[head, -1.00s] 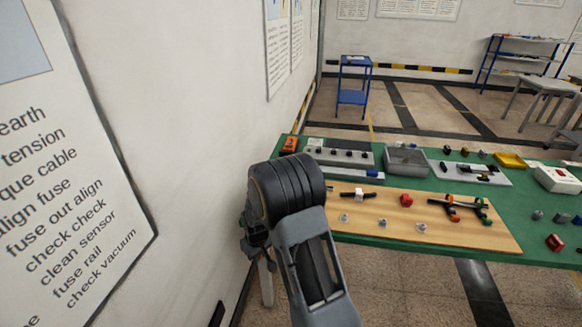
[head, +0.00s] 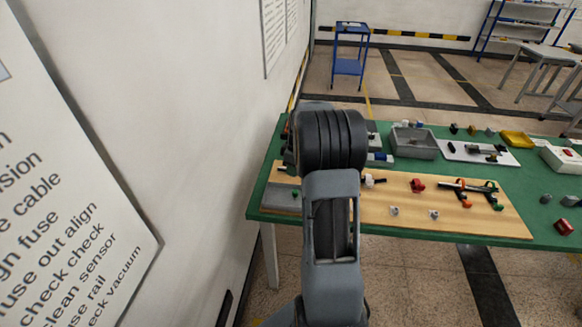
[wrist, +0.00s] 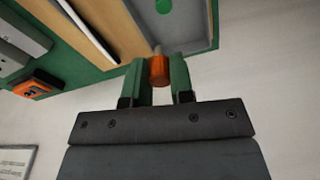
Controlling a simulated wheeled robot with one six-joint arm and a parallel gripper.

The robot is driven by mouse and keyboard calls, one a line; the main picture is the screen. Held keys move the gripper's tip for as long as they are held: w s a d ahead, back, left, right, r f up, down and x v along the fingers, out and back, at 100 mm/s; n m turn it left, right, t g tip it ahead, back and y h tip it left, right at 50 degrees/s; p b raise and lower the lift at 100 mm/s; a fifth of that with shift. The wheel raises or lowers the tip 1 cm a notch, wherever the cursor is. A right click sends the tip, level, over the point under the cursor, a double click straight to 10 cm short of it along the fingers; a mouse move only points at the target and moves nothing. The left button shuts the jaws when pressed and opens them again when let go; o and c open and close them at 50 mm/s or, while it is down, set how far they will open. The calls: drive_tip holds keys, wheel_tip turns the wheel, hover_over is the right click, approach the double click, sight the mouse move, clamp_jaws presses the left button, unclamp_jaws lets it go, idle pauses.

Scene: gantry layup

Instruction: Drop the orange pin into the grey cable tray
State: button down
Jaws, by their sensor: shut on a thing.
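My gripper (wrist: 159,75) shows in the wrist view, its two green fingers shut on the orange pin (wrist: 158,69). The pin is a short orange cylinder with a paler narrow tip pointing away from the palm. A grey open-topped tray (head: 413,153) stands at the back of the green table in the head view, right of my arm, with a few small items inside. It cannot be made out for sure in the wrist view. In the head view my own arm hides the gripper and the pin.
A wooden board (head: 390,215) with small parts lies along the table front. A flat grey piece (head: 281,199) with a green spot sits at its left end. A wall runs close on the left.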

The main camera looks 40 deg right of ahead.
drive_tip(key=shift+f+b, duration=1.45)
drive_tip(key=shift+f, duration=1.05)
drive_tip(key=c, duration=0.9)
unclamp_jaws()
drive_tip(key=shift+r, duration=0.1)
wheel_tip(320, 180, up, 14)
drive_tip(key=s+d, duration=0.1)
drive_tip(key=shift+s+f, duration=0.2)
